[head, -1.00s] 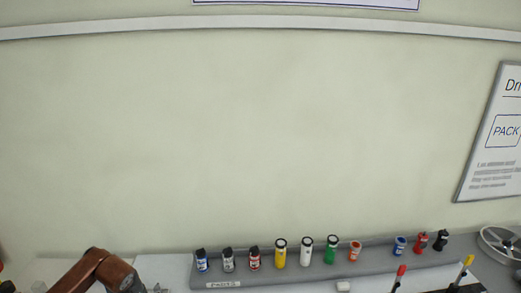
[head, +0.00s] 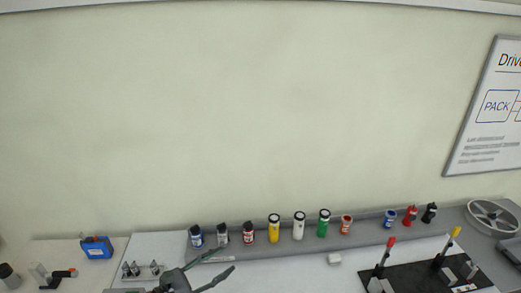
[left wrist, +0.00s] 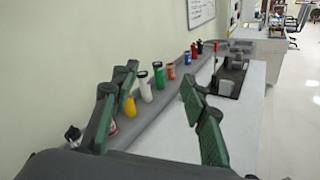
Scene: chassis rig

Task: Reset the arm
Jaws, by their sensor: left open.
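My left gripper (head: 226,262) shows at the bottom of the head view, in front of the row of bottles on the grey shelf (head: 290,246). Its two dark fingers are spread and nothing is between them. In the left wrist view, the green-padded fingers of the left gripper (left wrist: 159,82) stand wide apart, with the bottle row and white worktop beyond them. Most of my left arm is out of the head view. My right gripper is in neither view.
Yellow (head: 274,229), white (head: 299,226) and green (head: 324,223) bottles stand among several others. A black base (head: 410,280) with upright red- and yellow-tipped tools is at the right. A blue box (head: 97,248) sits at the left. The white worktop between is mostly clear.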

